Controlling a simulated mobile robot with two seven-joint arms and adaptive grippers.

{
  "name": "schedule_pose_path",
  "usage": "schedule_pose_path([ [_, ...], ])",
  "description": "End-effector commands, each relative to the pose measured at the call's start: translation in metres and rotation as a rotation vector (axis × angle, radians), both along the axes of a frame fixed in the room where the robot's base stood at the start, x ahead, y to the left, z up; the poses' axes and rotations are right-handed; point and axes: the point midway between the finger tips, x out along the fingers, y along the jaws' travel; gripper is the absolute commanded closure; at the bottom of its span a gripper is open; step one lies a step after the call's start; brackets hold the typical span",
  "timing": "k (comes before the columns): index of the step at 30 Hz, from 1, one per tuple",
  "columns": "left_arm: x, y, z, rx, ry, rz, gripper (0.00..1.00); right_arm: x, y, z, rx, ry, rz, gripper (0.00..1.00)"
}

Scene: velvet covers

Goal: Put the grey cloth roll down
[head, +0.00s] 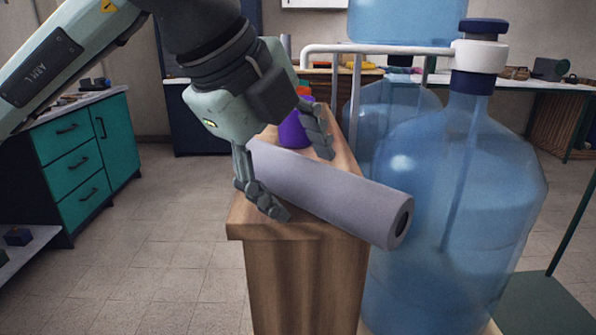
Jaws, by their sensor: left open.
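The grey cloth roll (335,193) lies on its side across the top of a narrow wooden stand (304,285). Its near right end, with a dark hole, sticks out past the stand's right edge, close to a large blue bottle. My left gripper (296,180) is open above and around the roll. One finger is on the near left side of the roll and the other is on its far side. I cannot tell whether the fingers touch it. The roll's far left end is partly hidden by the gripper. My right gripper is not in view.
A purple object (295,131) stands on the wooden top behind the roll. Green drawers (75,160) stand at the left. The tiled floor left of the stand is clear.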

Motion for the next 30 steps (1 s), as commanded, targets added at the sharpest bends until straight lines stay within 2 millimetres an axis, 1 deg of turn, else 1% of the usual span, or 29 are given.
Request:
schedule_pose_path([
  [1,0.0,0.0,0.003,0.0,0.0,0.0,0.29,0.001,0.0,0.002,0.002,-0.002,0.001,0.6],
  [3,-0.002,0.002,0.008,-0.001,-0.003,0.001,0.29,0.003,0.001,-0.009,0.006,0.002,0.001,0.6],
  [5,-0.005,0.006,0.017,-0.002,-0.003,0.001,0.29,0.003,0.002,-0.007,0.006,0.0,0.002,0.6],
  [12,-0.026,0.027,0.062,-0.001,-0.005,0.002,0.29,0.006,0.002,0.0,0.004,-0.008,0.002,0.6],
  [18,-0.039,0.04,0.091,-0.001,-0.002,0.002,0.29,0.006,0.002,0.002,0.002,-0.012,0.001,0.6],
  [21,-0.043,0.044,0.099,-0.001,-0.002,0.002,0.29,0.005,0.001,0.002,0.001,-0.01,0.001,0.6],
  [24,-0.045,0.046,0.102,0.0,0.0,0.001,0.29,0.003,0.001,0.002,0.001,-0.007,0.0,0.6],
  [30,-0.046,0.046,0.103,0.001,0.0,0.001,0.29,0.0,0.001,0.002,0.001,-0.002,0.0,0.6],
])
